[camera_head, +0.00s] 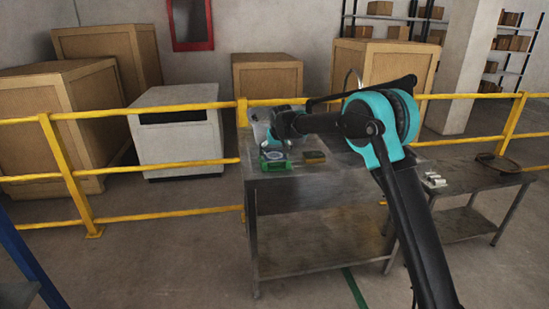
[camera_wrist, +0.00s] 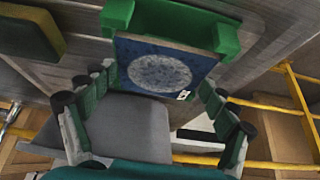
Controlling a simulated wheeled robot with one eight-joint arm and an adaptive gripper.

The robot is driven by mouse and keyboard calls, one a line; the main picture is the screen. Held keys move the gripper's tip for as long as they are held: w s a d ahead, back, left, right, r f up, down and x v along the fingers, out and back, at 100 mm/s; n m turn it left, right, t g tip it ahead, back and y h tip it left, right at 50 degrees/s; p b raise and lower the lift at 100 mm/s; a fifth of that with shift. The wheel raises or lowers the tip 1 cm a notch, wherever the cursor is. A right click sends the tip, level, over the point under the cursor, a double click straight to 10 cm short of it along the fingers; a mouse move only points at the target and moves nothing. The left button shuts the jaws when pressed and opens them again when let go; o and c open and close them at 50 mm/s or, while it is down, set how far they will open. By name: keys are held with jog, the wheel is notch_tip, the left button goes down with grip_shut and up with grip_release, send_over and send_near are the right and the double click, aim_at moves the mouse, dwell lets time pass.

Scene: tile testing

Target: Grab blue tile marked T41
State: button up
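A blue tile (camera_wrist: 133,51) with a large pale speckled round patch and a small white label sits in a green holder (camera_wrist: 228,38) in the wrist view. The label is too small to read. In the head view the green holder (camera_head: 276,168) is on the grey metal table, with the tile (camera_head: 272,155) partly seen in it. My gripper (camera_wrist: 157,80) is open, its fingers spread on the left and right of the tile's near edge. I cannot tell whether they touch it. In the head view my gripper (camera_head: 268,141) is low over the holder.
A dark yellowish block (camera_head: 313,157) lies right of the holder; it also shows in the wrist view (camera_wrist: 30,32). The metal table (camera_head: 315,193) has a lower side table (camera_head: 468,182) at right, with small pale items. A yellow railing (camera_head: 215,162) runs behind.

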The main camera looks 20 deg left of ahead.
jog(key=c, duration=1.1)
jog(key=shift+o, duration=0.2)
jog(key=shift+r, duration=0.1)
